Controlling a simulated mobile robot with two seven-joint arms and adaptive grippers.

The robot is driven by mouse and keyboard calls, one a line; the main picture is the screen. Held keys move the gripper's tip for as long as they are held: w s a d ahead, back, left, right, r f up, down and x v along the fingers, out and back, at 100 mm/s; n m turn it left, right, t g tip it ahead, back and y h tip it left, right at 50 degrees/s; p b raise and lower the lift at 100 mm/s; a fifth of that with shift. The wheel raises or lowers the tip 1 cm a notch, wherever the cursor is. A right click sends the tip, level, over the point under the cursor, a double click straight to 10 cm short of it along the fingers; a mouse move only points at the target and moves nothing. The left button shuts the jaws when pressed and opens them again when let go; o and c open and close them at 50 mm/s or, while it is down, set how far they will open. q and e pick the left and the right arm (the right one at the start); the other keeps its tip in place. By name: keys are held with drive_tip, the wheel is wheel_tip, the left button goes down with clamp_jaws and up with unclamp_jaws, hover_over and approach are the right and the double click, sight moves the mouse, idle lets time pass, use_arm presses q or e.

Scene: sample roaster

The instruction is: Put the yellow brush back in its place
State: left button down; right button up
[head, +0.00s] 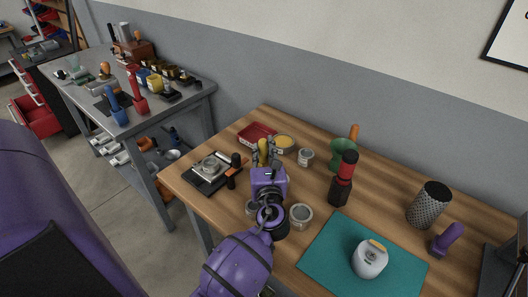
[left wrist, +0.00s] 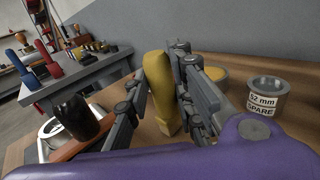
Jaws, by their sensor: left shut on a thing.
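My left gripper (head: 265,156) is over the left part of the wooden table and is shut on the yellow brush (head: 263,147). In the left wrist view the brush (left wrist: 156,82) stands nearly upright between the fingers (left wrist: 165,95), its rounded yellow handle end up. My right gripper is not in view.
Near the gripper are a red tray (head: 257,134), a yellow-filled tin (head: 285,142), a labelled tin (head: 306,157) and a scale (head: 209,170). A teal mat (head: 325,252) lies in front.

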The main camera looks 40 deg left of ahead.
use_arm(q)
drive_tip(key=c, duration=1.5)
unclamp_jaws()
drive_tip(key=shift+f, duration=0.1)
drive_tip(key=shift+r, duration=0.2)
drive_tip(key=b+v, duration=0.1)
drive_tip(key=v, duration=1)
drive_tip(key=shift+f, duration=0.15)
drive_tip(key=shift+s+d, duration=0.35)
drive_tip(key=shift+s, duration=0.05)
